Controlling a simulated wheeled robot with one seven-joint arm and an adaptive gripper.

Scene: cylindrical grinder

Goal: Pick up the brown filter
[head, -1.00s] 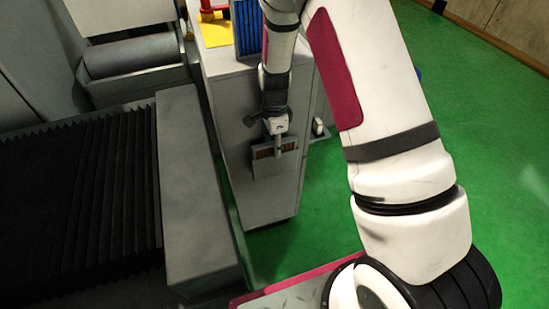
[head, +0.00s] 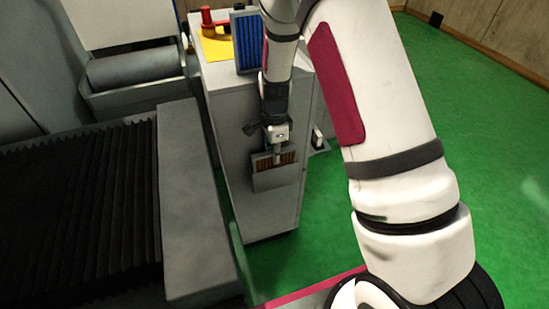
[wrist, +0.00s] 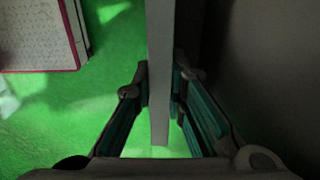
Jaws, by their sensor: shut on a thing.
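The brown filter (head: 262,164) is a ribbed panel with a grey frame, upright in a grey holder (head: 272,182) on the side of the grey cabinet. Its lower part is hidden inside the holder. My gripper (head: 279,150) comes down from above and is shut on the filter's upper edge near the middle. In the wrist view, my gripper (wrist: 160,95) has a finger on each side of a long grey strip, which looks like the filter's frame seen edge-on (wrist: 160,40).
A blue filter (head: 247,42) stands on the cabinet top (head: 228,75), beside a yellow sheet (head: 215,46) with a red part (head: 208,20). The machine's grey cover (head: 185,200) and black bellows (head: 80,210) lie left. Green floor (head: 480,130) is open at right.

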